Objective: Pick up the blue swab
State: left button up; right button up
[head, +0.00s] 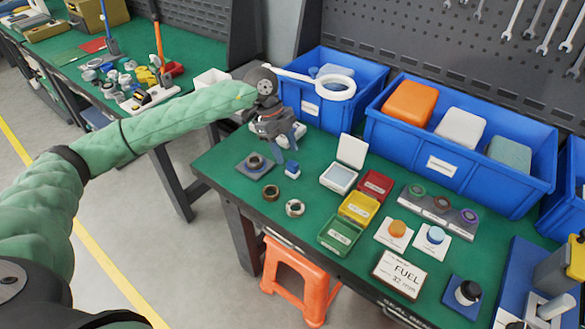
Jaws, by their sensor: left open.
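A round blue piece (435,235), which looks like the blue swab, lies on a white square card on the green table top, right of the middle. A similar orange piece (397,228) lies on a white card just left of it. My left gripper (284,140) is open above the back left of the table, well to the left of the blue piece and apart from it. It partly hides a white item (292,133) behind its fingers. A small blue-topped item (292,168) stands below the gripper. My right gripper is not in view.
Red (375,185), yellow (359,207) and green (340,234) boxes lie between the gripper and the cards. Blue bins (460,172) line the back. A white ring-shaped magnifier (336,88) is beside the gripper.

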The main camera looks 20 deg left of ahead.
aim_at(292, 163)
pick_arm(q)
jog(key=shift+p+x, duration=0.45)
jog(key=shift+x, duration=0.45)
jog(key=shift+w+d+f+p, duration=0.1)
jog(key=shift+d+f+p, duration=0.15)
jog(key=shift+f, duration=0.25)
jog(key=shift+d+f+p, duration=0.15)
jog(key=shift+d+f, duration=0.15)
jog(key=shift+f, duration=0.2)
jog(key=shift+x, duration=0.85)
jog(key=shift+a, duration=0.1)
jog(key=c, duration=0.9)
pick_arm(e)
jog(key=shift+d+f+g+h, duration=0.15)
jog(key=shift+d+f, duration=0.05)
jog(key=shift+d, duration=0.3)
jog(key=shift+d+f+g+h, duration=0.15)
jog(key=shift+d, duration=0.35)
